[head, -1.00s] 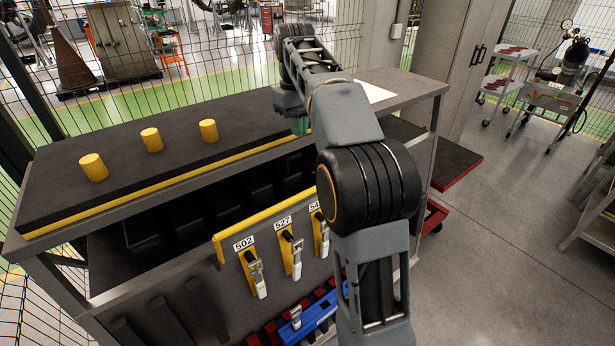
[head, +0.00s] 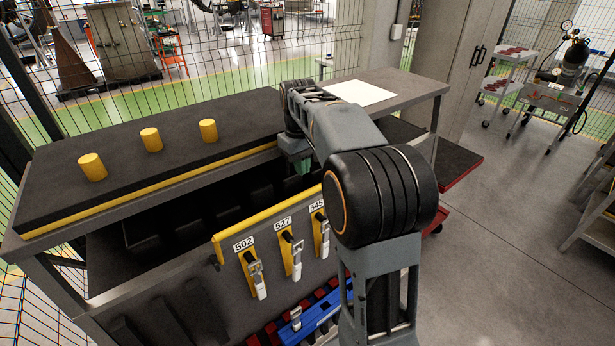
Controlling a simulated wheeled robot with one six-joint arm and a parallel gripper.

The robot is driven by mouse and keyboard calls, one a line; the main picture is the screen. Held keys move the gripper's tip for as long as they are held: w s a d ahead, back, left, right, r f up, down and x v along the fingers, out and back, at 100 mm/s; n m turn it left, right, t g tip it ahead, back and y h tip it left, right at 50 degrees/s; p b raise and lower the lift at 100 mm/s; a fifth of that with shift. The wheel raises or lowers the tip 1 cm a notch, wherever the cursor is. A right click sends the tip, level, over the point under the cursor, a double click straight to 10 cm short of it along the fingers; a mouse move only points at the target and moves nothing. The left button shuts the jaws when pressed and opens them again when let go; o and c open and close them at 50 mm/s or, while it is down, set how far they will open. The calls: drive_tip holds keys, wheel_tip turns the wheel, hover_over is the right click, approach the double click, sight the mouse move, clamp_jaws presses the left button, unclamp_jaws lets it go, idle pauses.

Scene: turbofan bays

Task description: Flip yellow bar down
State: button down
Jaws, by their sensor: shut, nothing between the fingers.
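The yellow bar (head: 265,222) runs along the upper edge of the grey front panel, above yellow plates labelled 502, 527 and 545. Its right end runs behind my arm. My gripper (head: 303,166) is partly seen at the end of my arm, beyond the bar and low by the bench opening. It appears shut, with nothing seen in it. My arm hides part of it, and its fingertips are hard to make out. I cannot tell whether it touches anything.
A dark slab (head: 120,178) with three yellow cylinders lies on the bench at left. A grey table (head: 415,86) with a white sheet (head: 359,92) stands behind my arm. Metal latches (head: 256,274) hang on the plates. A blue holder (head: 312,318) sits below. Floor at right is open.

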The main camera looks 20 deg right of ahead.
drive_tip(key=shift+s+d+f, duration=0.25)
drive_tip(key=shift+s+f, duration=0.8)
drive_tip(key=shift+s, duration=0.2)
drive_tip(key=shift+f, duration=0.1)
drive_tip(key=shift+s+d+t+b, duration=0.1)
drive_tip(key=shift+s+t+b, duration=0.3)
drive_tip(key=shift+s+b, duration=0.3)
drive_tip(key=shift+f+b, duration=0.2)
drive_tip(key=shift+b, duration=0.15)
